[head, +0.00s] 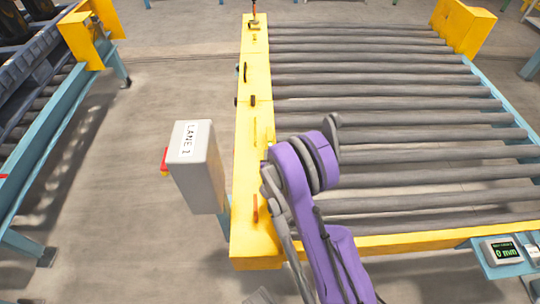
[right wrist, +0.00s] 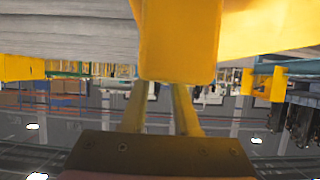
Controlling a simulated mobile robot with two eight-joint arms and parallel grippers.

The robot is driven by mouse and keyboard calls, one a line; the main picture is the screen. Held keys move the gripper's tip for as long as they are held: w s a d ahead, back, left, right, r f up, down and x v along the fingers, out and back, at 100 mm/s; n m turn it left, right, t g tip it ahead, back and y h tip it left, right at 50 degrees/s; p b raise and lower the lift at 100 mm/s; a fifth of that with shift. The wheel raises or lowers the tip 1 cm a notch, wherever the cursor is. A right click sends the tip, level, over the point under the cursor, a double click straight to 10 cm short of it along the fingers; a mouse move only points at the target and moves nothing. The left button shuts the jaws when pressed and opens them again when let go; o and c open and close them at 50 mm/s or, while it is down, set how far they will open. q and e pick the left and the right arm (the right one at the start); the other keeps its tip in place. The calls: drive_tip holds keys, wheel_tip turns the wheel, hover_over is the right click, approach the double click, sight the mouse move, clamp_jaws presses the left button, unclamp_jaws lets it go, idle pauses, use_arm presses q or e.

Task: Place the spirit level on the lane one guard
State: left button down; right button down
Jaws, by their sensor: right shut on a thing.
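The lane one guard (head: 252,180) is the long yellow beam along the left side of the roller conveyor in the head view. My right arm reaches over its near part, and its wrist hides some of the top. In the right wrist view my right gripper (right wrist: 158,105) is shut on a yellow block-like thing (right wrist: 178,40), which seems to be the spirit level. A yellow bit shows beside the wrist in the head view, but I cannot tell whether it touches the guard. My left gripper is not in view.
A grey post box (head: 195,170) marked LANE 1 stands left of the guard. Small items, including an orange strip (head: 255,208) and a dark handle (head: 244,72), sit along the guard. Grey rollers (head: 390,120) lie to the right. A display (head: 502,251) reads 0 mm.

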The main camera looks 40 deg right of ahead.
drive_tip(key=shift+f, duration=0.1)
drive_tip(key=shift+f, duration=0.15)
drive_tip(key=c, duration=0.7)
unclamp_jaws()
drive_tip(key=shift+o, duration=0.2)
drive_tip(key=shift+s+a+r, duration=0.1)
drive_tip(key=shift+a+r, duration=0.05)
drive_tip(key=shift+r, duration=0.15)
drive_tip(key=s+a+r+n+g+y, duration=0.1)
drive_tip(key=s+a+r, duration=0.3)
drive_tip(key=s+a, duration=0.4)
drive_tip(key=s+a+r+n+g+y+p, duration=0.1)
drive_tip(key=s+a+r+n+y, duration=0.3)
drive_tip(key=s+a, duration=0.5)
drive_tip(key=s+a+r+n+g+y, duration=0.3)
drive_tip(key=s+a+r, duration=0.3)
drive_tip(key=a, duration=0.5)
drive_tip(key=shift+s, duration=1.15)
